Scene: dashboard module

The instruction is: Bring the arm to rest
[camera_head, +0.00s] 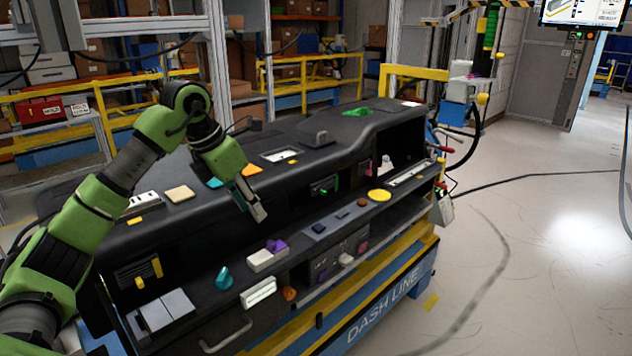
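My green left arm comes in from the left and bends down over the black dashboard module (215,262). Its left gripper (259,212) points down and to the right, in front of the module's upper face and above the lower shelf. The fingers show close together, small and nearly side on, so I cannot tell whether they are open or shut. I see no object held between them. My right gripper is not in view.
The module carries several small parts, among them a teal knob (224,279), a white and purple block (266,257) and a yellow disc (379,195). It stands on a blue and yellow base (392,296). Shelving with yellow rails stands behind. The floor at right is clear.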

